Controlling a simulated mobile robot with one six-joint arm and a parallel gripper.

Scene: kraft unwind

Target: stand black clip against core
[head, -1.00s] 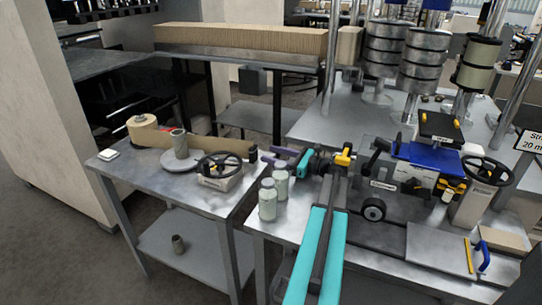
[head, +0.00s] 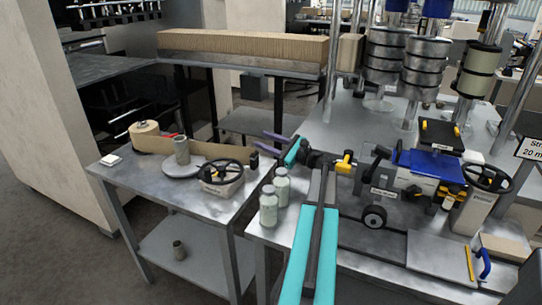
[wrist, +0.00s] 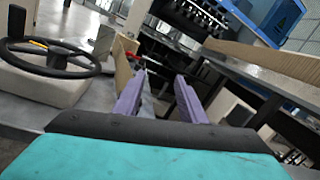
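The core, a grey-brown hollow cylinder (head: 181,151), stands upright on a pale round plate (head: 182,170) on the left table. A small dark block (head: 254,160), which looks like the black clip, sits at the right end of the kraft strip. I cannot make out its shape. My gripper (head: 272,148) is in the air right of that block, near the table's right edge. In the wrist view its two purple fingers (wrist: 160,78) are apart with nothing between them. The core is not clearly visible in the wrist view.
A kraft roll (head: 144,131) with its strip stands behind the core. A black handwheel (head: 222,172) sits in front; it also shows in the wrist view (wrist: 45,56). Two pale jars (head: 269,206) stand below my gripper.

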